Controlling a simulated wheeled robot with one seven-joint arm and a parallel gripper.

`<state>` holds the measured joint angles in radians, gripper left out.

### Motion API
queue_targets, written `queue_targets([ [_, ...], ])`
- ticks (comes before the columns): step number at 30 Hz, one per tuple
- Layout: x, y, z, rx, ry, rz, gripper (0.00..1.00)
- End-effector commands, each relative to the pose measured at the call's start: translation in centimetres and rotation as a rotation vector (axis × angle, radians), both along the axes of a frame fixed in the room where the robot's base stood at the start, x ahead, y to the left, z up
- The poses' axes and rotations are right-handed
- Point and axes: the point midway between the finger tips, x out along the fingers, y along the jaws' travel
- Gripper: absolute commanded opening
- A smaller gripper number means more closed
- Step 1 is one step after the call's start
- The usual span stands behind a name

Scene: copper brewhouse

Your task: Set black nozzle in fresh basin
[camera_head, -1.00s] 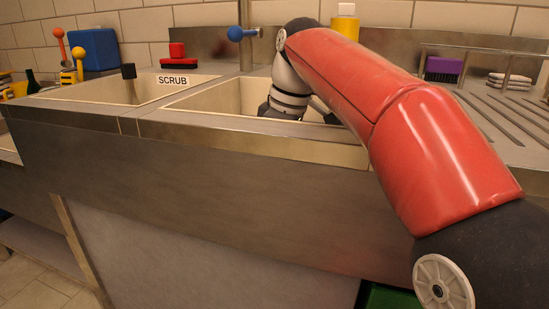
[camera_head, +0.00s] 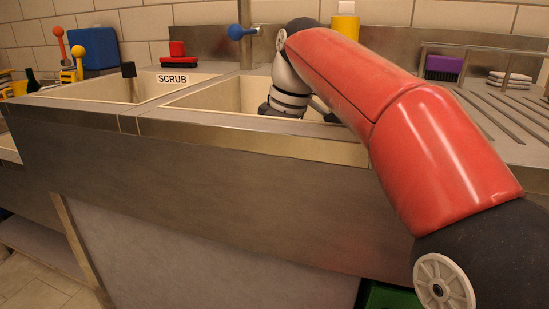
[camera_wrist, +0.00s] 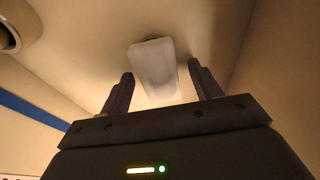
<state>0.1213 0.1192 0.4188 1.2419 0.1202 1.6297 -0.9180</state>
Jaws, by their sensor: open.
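My gripper (camera_wrist: 160,72) is open, with its two dark fingers apart inside the right-hand basin (camera_head: 215,98). In the wrist view a pale, translucent block-like piece (camera_wrist: 153,70) lies beyond and between the fingertips; I see no finger touching it. In the head view the basin's front wall and my arm hide the gripper and that piece. A black block-shaped end (camera_head: 128,70) stands up at the left-hand basin (camera_head: 95,92), whose wall carries a SCRUB label; I cannot tell whether this is the black nozzle. No label reading fresh is visible.
A blue-knobbed tap (camera_head: 240,33) rises behind the basins. A red brush (camera_head: 178,60), blue box (camera_head: 94,48) and yellow bottle (camera_head: 345,24) stand at the back. A purple brush (camera_head: 443,68) and folded cloths (camera_head: 509,80) lie on the right drainer. The steel front edge stands before the basins.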

Motion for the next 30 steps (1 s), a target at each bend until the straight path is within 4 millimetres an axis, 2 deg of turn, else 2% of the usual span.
queue_targets([
  [7,0.0,-0.1,0.4,0.000,0.000,0.000,0.63],
  [30,-0.5,-1.0,5.0,0.000,0.000,0.000,0.63],
])
